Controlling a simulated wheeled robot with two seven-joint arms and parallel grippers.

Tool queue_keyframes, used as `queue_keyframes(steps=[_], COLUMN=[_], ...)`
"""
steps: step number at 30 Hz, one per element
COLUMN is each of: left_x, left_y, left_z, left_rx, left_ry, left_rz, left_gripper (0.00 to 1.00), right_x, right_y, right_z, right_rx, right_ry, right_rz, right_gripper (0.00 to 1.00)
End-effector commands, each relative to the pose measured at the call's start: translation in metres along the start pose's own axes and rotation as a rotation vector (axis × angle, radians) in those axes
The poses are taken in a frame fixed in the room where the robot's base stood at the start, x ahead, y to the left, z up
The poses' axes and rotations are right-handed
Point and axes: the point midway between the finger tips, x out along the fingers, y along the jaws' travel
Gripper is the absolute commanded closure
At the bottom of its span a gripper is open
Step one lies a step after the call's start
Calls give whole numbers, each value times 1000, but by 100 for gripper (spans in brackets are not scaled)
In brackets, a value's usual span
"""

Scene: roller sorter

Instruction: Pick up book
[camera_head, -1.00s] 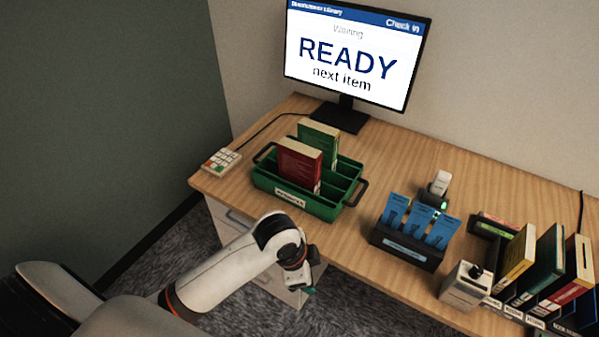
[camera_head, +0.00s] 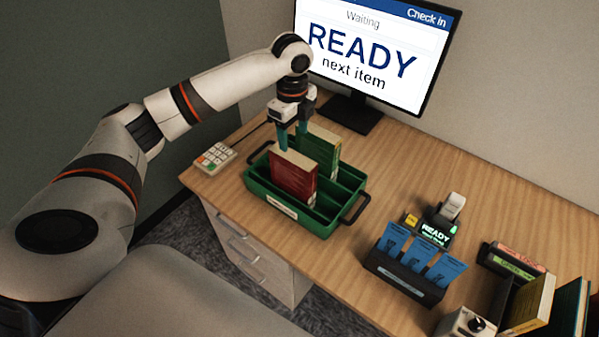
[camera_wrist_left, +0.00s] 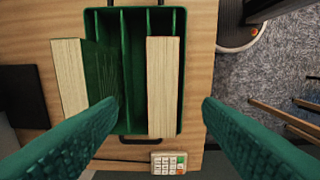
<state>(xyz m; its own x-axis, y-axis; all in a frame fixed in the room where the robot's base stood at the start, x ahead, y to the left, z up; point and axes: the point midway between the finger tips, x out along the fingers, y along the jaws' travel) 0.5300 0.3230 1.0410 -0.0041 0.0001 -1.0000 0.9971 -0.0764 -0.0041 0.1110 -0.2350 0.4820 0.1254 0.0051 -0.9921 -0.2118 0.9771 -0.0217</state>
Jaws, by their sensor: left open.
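A red book (camera_head: 291,176) and a green book (camera_head: 323,146) stand upright in the slots of a green crate (camera_head: 305,218) on the desk. My left gripper (camera_head: 292,135) is above the crate, pointing down, open and empty, with its green fingertips near the top of the red book. In the left wrist view the red book shows its cream page edge (camera_wrist_left: 161,88) between the two open fingers, nearer the middle. The green book (camera_wrist_left: 69,75) lies left of it in that view, outside the gap. Whether a finger touches a book cannot be told. My right gripper is not in view.
A keypad (camera_head: 214,157) sits left of the crate and a monitor (camera_head: 370,50) stands behind it. A black holder with blue cards (camera_head: 405,278), a small reader (camera_head: 437,233) and more books (camera_head: 530,305) are to the right. Desk between crate and card holder is clear.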

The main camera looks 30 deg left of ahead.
Motion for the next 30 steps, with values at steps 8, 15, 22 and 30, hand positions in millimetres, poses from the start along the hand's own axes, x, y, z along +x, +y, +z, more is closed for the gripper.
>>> queue_keyframes(steps=[8,15,22,30], left_x=[45,63,97,104], left_y=[0,0,1,2], left_z=[1,0,-1,-2], left_rx=[0,-2,-1,0], left_ry=[0,0,0,1], left_rz=[-3,-3,-2,2], left_gripper=[40,40,40,40], right_x=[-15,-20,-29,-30], right_y=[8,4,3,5], right_z=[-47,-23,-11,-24], right_rx=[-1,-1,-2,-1], right_ry=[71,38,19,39], right_rz=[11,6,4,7], right_gripper=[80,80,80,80])
